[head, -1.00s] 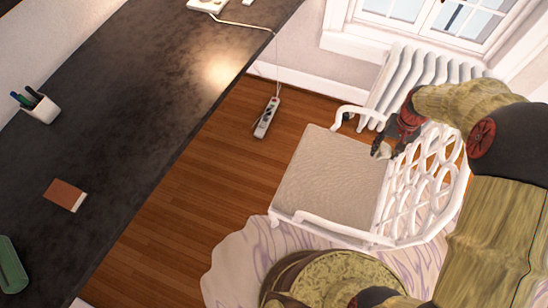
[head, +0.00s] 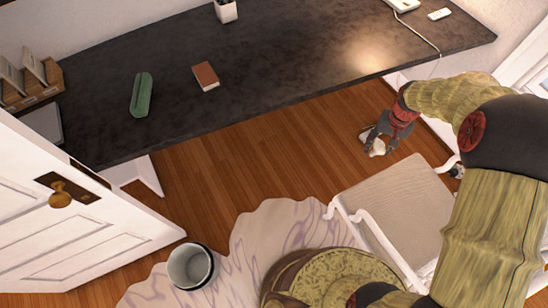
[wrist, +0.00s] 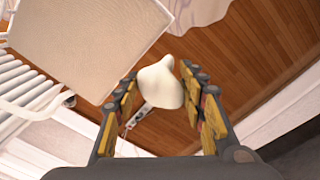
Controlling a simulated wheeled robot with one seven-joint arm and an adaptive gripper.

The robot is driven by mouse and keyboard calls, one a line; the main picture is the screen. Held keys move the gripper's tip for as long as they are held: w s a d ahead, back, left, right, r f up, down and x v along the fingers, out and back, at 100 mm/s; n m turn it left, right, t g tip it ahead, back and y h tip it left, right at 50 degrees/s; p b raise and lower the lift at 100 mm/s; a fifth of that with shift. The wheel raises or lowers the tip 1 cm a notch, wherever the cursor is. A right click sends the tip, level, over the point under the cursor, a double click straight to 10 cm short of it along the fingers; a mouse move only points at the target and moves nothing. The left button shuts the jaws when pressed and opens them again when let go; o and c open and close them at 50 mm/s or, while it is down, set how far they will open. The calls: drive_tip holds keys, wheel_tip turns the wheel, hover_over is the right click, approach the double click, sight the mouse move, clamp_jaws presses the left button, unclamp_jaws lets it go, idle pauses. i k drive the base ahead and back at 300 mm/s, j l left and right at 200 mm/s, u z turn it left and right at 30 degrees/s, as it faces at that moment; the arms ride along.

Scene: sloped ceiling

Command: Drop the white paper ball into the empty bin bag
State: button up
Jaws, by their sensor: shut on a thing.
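The white paper ball (wrist: 160,84) is a lumpy, off-white wad between the two fingers of my gripper (wrist: 158,72) in the wrist view. My gripper (head: 377,143) is shut on it. In the head view, part of the paper ball (head: 377,149) shows at the fingertips, above the wooden floor and left of the chair. A small grey-white round bin (head: 189,267) stands upright at the lower left, far from my gripper. Its inside looks pale and empty; I cannot make out a separate bag.
A white chair (head: 395,213) with a beige seat stands close to my arm. A long dark desk (head: 290,65) runs behind, holding a green case (head: 142,94) and a brown notebook (head: 206,76). An open white door (head: 75,225) is left of the bin. A pale rug (head: 270,222) lies in front.

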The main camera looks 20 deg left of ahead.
sight(203, 265)
drive_tip(key=u, duration=3.1)
drive_tip(key=i+j+z, duration=0.25)
drive_tip(key=j, duration=0.2)
drive_tip(key=i+j+z, duration=0.1)
drive_tip(key=j+z, duration=0.15)
drive_tip(key=j, duration=0.25)
drive_tip(key=i+j+z, duration=0.1)
drive_tip(key=j+z, duration=0.15)
drive_tip(key=j, duration=0.25)
drive_tip(key=j+z, duration=0.2)
drive_tip(key=j, duration=0.3)
